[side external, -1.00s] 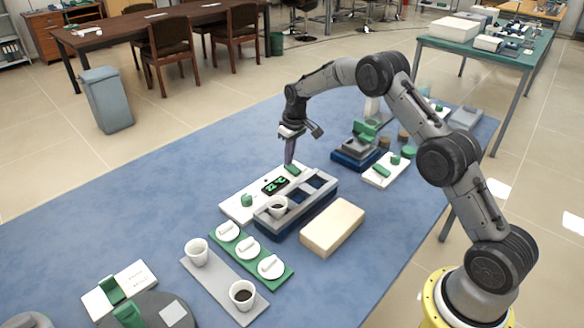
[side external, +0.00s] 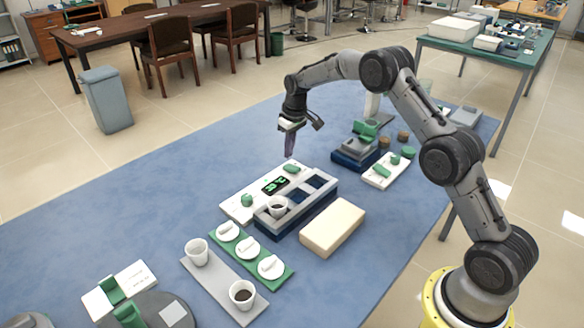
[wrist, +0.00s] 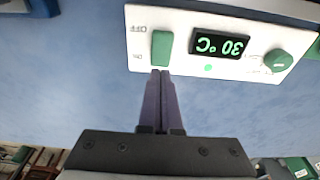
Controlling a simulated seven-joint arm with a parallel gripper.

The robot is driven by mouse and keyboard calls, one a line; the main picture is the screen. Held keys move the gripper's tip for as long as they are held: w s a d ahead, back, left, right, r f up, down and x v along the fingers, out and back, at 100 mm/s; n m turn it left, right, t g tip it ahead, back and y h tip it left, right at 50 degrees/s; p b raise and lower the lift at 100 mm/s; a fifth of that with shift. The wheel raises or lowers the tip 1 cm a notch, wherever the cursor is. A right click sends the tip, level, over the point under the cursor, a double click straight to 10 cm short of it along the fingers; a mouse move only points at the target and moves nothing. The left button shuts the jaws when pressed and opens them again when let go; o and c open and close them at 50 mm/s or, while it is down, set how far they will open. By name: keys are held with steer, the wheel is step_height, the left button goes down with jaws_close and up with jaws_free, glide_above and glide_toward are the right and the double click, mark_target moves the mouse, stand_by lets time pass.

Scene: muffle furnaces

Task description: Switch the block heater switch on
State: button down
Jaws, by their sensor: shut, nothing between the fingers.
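The block heater has a white control panel (side external: 236,205) and a grey block with wells (side external: 322,190). Its green rocker switch (side external: 291,168) is at the panel's far end and also shows in the wrist view (wrist: 162,48), with OFF and ON marks at its two ends. The display (wrist: 220,46) reads 30 °C, upside down in that view, and a small green light (wrist: 208,68) glows beside it. A green knob (wrist: 278,61) is at the other end. My gripper (side external: 289,156) is shut and empty, just above and apart from the switch.
A cup (side external: 277,206) sits in one well of the block. A cream box (side external: 332,228) lies in front of it. A blue-based device (side external: 360,150) and a small white switch panel (side external: 384,172) stand to the right. The blue table is clear at left.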

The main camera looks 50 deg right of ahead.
mark_target(289, 166)
steer(key=shift+r, duration=1.95)
